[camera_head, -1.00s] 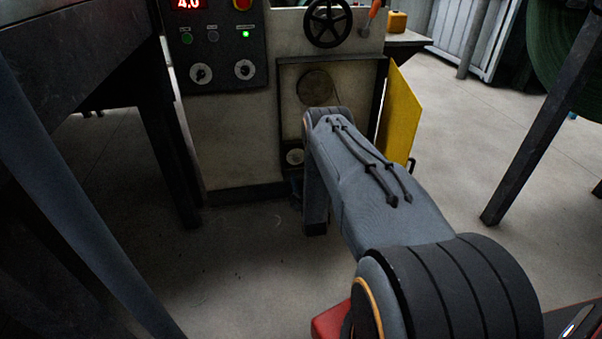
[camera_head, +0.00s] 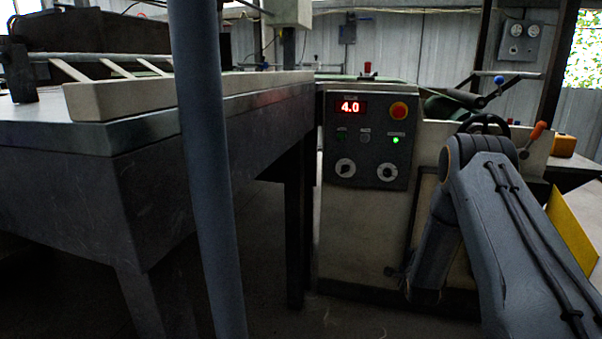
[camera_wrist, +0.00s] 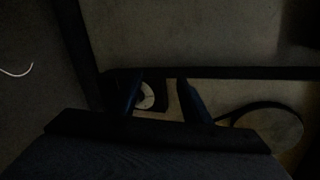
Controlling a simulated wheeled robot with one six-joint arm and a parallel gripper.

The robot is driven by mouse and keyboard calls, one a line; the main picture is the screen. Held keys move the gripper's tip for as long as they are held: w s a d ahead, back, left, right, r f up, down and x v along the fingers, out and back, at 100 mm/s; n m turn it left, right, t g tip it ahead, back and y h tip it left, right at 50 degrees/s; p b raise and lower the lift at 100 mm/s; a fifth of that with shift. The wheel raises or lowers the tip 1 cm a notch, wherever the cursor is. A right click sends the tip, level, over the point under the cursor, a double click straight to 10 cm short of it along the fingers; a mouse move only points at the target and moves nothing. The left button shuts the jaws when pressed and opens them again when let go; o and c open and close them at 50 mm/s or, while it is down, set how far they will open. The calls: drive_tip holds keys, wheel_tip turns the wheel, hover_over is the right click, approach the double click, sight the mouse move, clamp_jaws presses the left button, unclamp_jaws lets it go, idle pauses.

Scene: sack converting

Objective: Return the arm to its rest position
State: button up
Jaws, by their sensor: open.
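My gripper (camera_wrist: 160,92) shows in the wrist view with its two dark fingers apart and nothing between them. It faces the machine's open drive compartment, where a small pale round pulley (camera_wrist: 146,97) lies between the fingertips in the picture. A larger tan disc (camera_wrist: 275,130) is to the right of the fingers. I cannot tell the distance, and I see no contact. In the head view my arm stretches up from the lower right and bends down in front of the machine (camera_head: 362,235); its gripper end is not clear there.
The control panel (camera_head: 366,143) reads 4.0, with a red button (camera_head: 398,111). A yellow door (camera_head: 572,232) stands open behind my arm. A long metal table (camera_head: 160,190) fills the left, behind a blue-grey post (camera_head: 205,170). An orange-handled lever (camera_head: 537,131) is at right.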

drive_tip(key=s+a+r+n+g+y, duration=0.2)
drive_tip(key=s+a+r+n+g, duration=0.3)
drive_tip(key=s+a+r+n, duration=0.75)
drive_tip(key=s+a+r+n+g, duration=0.2)
drive_tip(key=s+r+n, duration=0.15)
drive_tip(key=s, duration=0.55)
drive_tip(key=s+a+r+n+g+y, duration=0.15)
drive_tip(key=s+n, duration=0.25)
drive_tip(key=s, duration=0.5)
drive_tip(key=s+a+r+n+g, duration=0.3)
drive_tip(key=s+n, duration=0.1)
drive_tip(key=s, duration=0.6)
drive_tip(key=s+a+r+n+g, duration=0.1)
drive_tip(key=s+a+r+n, duration=0.15)
drive_tip(key=s+a, duration=0.6)
drive_tip(key=s+a+r+n+g, duration=0.15)
drive_tip(key=s+a+n, duration=0.3)
drive_tip(key=a, duration=0.75)
drive_tip(key=d+r+m+p, duration=0.3)
drive_tip(key=d+r+p, duration=0.7)
drive_tip(key=r+p, duration=0.3)
drive_tip(key=d+r+m+p, duration=0.4)
drive_tip(key=d+r+p, duration=0.7)
drive_tip(key=p, duration=0.7)
wheel_tip(320, 180, up, 3)
drive_tip(key=shift+s+f, duration=0.1)
drive_tip(key=shift+s, duration=0.25)
